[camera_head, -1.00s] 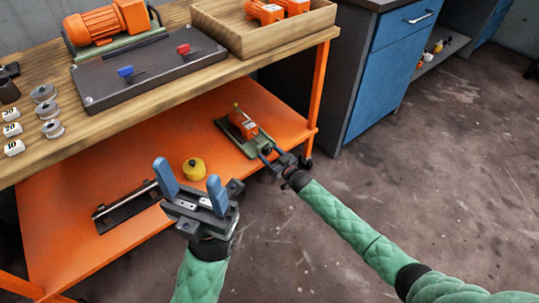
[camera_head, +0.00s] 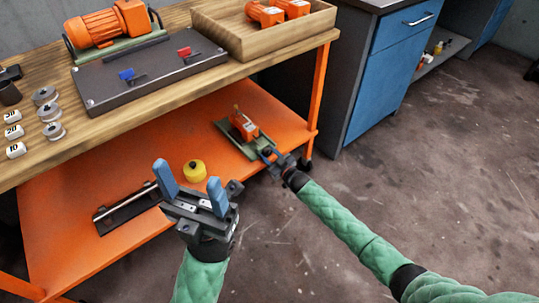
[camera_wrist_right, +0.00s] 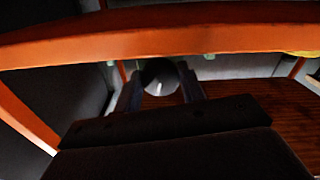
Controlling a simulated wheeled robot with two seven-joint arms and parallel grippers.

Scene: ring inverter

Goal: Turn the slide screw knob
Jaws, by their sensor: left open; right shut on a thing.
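The slide unit, an orange block (camera_head: 243,126) on a green base (camera_head: 229,132), sits on the lower orange shelf. Its knob (camera_wrist_right: 160,74) is a dark round disc with a white mark, between my right fingers in the right wrist view. My right gripper (camera_head: 273,157) is shut on the knob at the unit's near end, and it also shows in the right wrist view (camera_wrist_right: 160,88). In the head view the gripper largely hides the knob. My left gripper (camera_head: 191,184) is open and empty, its blue fingers pointing up, in front of the shelf.
A yellow round part (camera_head: 194,170) and a dark rail with a metal rod (camera_head: 127,206) lie on the orange shelf (camera_head: 75,235). The wooden bench top (camera_head: 160,92) overhangs the back of the shelf. An orange table leg (camera_head: 319,85) stands right of the slide unit.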

